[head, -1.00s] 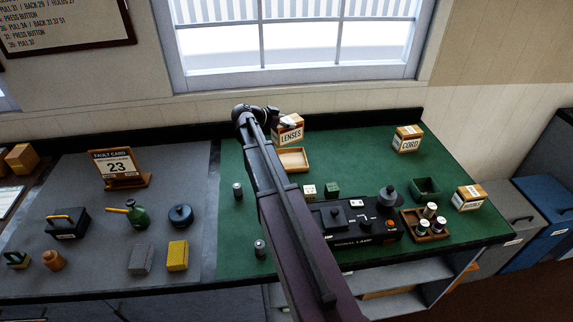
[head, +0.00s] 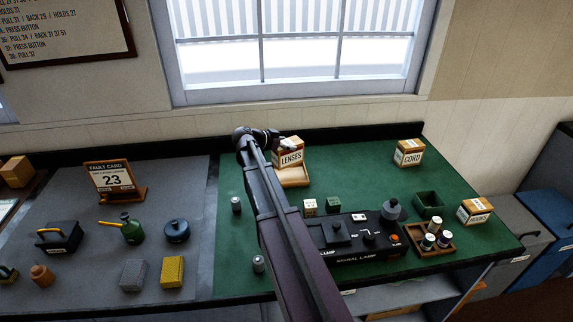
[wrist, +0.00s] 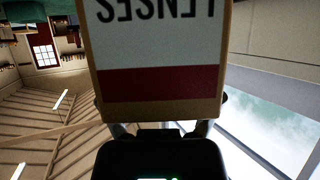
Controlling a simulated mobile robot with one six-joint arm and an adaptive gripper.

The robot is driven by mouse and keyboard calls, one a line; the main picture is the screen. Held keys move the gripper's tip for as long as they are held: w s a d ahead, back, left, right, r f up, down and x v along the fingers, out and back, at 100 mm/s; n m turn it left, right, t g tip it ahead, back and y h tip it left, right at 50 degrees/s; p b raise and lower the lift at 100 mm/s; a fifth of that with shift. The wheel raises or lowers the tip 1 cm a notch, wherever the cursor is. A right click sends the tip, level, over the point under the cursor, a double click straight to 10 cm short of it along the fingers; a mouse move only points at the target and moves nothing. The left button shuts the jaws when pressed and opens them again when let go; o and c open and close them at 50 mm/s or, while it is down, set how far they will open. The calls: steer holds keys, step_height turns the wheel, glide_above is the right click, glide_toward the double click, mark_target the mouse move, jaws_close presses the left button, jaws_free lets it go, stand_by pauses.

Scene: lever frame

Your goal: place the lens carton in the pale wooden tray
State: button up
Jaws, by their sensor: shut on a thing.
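The lens carton (head: 291,158), a tan box with a white "LENSES" label, is at the back of the green mat in the head view. It fills the upper middle of the wrist view (wrist: 158,45), where its label is upside down. My gripper (head: 277,143) is shut on the carton, with a finger at each side in the wrist view; my arm hides part of it in the head view. The pale wooden tray (head: 295,183) is just in front of and below the carton. The carton overlaps the tray's back edge in the picture; I cannot tell whether they touch.
The cord carton (head: 409,153) stands at the back right, with another labelled carton (head: 475,212) at the right edge. A black signal lamp box (head: 352,237), small cubes (head: 310,207), a green bin (head: 428,203) and a spool tray (head: 416,233) stand in front. The back middle of the mat is clear.

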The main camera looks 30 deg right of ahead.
mark_target(287, 157)
steer(key=shift+f+b, duration=1)
steer(key=shift+f, duration=0.4)
steer(key=shift+f, duration=0.1)
steer(key=shift+f+b, duration=1.75)
steer(key=shift+b, duration=0.1)
steer(key=shift+f, duration=0.2)
steer(key=o, duration=1.1)
steer(key=shift+r, duration=0.1)
steer(key=shift+r, duration=0.2)
